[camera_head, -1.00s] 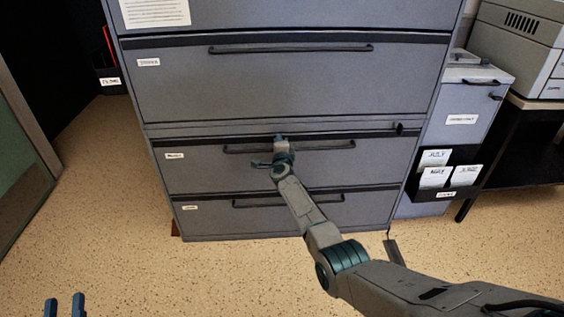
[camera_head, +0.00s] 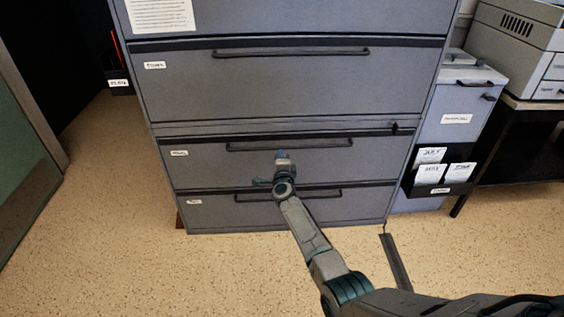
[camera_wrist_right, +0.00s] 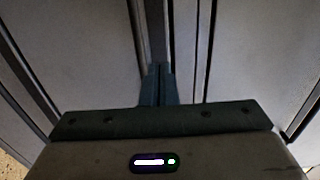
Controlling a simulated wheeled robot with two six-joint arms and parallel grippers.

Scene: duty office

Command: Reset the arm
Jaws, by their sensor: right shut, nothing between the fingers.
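My right arm reaches in from the lower right in the head view. I cannot tell the exact gap to the cabinet. My left gripper does not show in the head view now.
The grey filing cabinet (camera_head: 270,88) has its drawers closed. A smaller cabinet (camera_head: 460,112) with a black card holder (camera_head: 440,187) stands at right, beside a dark stand with a printer (camera_head: 520,45). Speckled floor (camera_head: 120,220) is clear at left. A green panel (camera_head: 25,175) stands at far left.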

